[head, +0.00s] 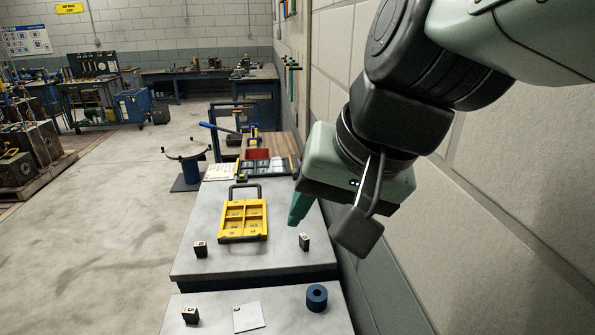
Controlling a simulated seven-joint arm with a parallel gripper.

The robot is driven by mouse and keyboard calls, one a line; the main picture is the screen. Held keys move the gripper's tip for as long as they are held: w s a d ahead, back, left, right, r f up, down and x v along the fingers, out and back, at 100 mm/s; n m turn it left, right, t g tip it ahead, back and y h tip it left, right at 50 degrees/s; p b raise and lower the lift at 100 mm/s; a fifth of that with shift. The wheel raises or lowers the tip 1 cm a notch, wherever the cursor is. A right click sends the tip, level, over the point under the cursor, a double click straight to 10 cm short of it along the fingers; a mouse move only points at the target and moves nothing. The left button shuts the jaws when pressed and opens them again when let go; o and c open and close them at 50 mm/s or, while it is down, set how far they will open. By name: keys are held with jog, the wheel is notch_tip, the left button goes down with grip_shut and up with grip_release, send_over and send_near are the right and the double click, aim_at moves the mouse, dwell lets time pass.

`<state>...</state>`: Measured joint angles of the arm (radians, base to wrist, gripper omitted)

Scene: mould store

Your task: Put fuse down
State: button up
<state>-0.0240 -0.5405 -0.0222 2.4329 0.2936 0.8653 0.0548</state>
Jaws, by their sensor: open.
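My gripper (328,220) is open above the right edge of the grey table (285,268), near the wall. One finger looks teal and the other dark grey; I see nothing held between them. I cannot tell for sure which thing is the fuse. Small dark blocks with pale marked faces stand on the table: one at the front left (200,249) and one at the front right (304,241), the latter below and left of my gripper. A yellow tray (264,221) with a handle and several compartments lies between and behind them. Small items inside it are too small to make out.
A nearer grey surface (281,316) holds another dark block (190,315), a white plate (248,317) and a blue ring (316,297). Behind the yellow tray are a dark compartment tray (281,166) and a red bin (256,154). The wall (480,200) is close on the right.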

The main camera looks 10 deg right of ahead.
jog(key=s+d+n+h, duration=0.1)
jog(key=s+d, duration=0.1)
jog(key=s+d+r+n+t+h, duration=0.1)
jog(key=s+d, duration=0.1)
jog(key=shift+n+h, duration=0.4)
